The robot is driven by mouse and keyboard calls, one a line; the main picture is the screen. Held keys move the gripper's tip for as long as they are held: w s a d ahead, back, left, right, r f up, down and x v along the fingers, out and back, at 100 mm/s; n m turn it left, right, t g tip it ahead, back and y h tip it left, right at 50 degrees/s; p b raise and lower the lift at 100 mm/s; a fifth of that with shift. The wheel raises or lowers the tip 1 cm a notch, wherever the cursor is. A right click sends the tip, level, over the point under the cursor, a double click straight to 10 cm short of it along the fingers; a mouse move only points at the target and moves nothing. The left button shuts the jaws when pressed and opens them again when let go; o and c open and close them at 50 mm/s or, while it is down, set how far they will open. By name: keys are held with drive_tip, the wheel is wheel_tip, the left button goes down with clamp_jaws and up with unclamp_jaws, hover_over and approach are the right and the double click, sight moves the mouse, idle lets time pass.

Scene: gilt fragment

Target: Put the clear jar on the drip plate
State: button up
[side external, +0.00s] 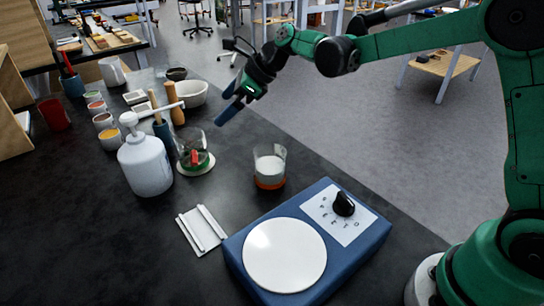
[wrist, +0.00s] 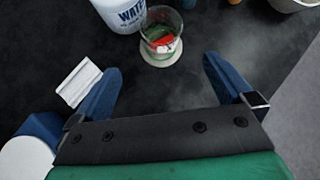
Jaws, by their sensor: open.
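A clear glass jar (side external: 194,146) with red and green pieces inside stands upright on a pale round plate (side external: 199,169), left of centre. In the wrist view the jar (wrist: 160,26) is at the top, with the plate's pale rim (wrist: 163,55) below it. A second clear glass (side external: 270,162) holds something white and has an orange base. I cannot tell for sure which piece is the drip plate. My gripper (side external: 227,105) is open and empty in the air, above and behind the glasses. In the wrist view its blue fingers (wrist: 163,65) are spread, apart from the jar.
A white pump bottle (side external: 146,164) stands left of the jar. A blue device (side external: 350,250) with a white round top (side external: 285,255) is in front. A white grooved rest (side external: 202,229) lies beside it. Cups, a pestle and a white bowl (side external: 192,93) stand behind.

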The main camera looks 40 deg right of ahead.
drive_tip(key=s+d+n+h, duration=0.3)
drive_tip(key=s+n, duration=0.7)
drive_tip(key=n, duration=0.2)
drive_tip(key=s+d+n+h, duration=0.3)
drive_tip(key=s+d+n, duration=0.1)
drive_tip(key=s+n, duration=0.7)
drive_tip(key=shift+d+f+n+t, duration=0.25)
drive_tip(key=shift+n+t, duration=0.15)
drive_tip(key=shift+n, duration=0.8)
